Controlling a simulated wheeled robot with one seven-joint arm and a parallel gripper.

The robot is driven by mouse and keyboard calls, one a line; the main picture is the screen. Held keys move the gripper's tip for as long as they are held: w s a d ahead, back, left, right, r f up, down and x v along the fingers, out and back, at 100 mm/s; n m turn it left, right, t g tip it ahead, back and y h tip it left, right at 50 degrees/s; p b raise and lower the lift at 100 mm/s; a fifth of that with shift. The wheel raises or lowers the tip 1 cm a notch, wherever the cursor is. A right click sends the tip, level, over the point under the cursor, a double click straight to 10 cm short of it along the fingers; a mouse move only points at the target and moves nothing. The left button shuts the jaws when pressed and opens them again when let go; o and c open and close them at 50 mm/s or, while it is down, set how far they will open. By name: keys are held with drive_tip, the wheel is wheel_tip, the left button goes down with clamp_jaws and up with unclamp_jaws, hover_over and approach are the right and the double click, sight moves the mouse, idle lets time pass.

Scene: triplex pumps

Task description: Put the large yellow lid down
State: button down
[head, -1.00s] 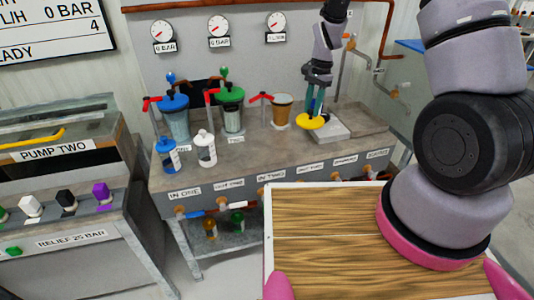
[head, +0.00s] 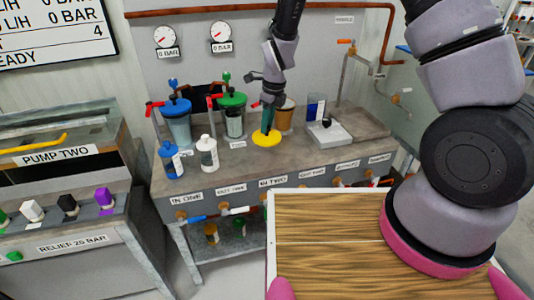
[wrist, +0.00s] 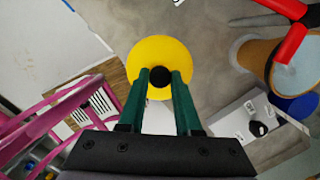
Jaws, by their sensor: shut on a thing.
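The large yellow lid (head: 267,138) is a round disc with a black knob. My gripper (head: 268,118) is above it at the middle of the grey bench. In the wrist view my gripper's green fingers (wrist: 160,84) are shut on the black knob of the yellow lid (wrist: 158,58). The lid is level, at or just above the bench top; I cannot tell whether it touches. The open brown-rimmed vessel (head: 285,114) stands right behind it, and its open top (wrist: 290,70) also shows in the wrist view.
Vessels with a blue lid (head: 175,108) and a green lid (head: 232,100) stand left on the bench (head: 222,178). A blue-capped bottle (head: 170,160) and a white bottle (head: 208,153) stand at the front left. A white scale (head: 328,134) with a clear blue-marked container is right.

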wheel_tip(320, 180, down, 8)
drive_tip(key=shift+f, duration=0.25)
drive_tip(key=c, duration=0.6)
unclamp_jaws()
drive_tip(key=shift+f, duration=0.15)
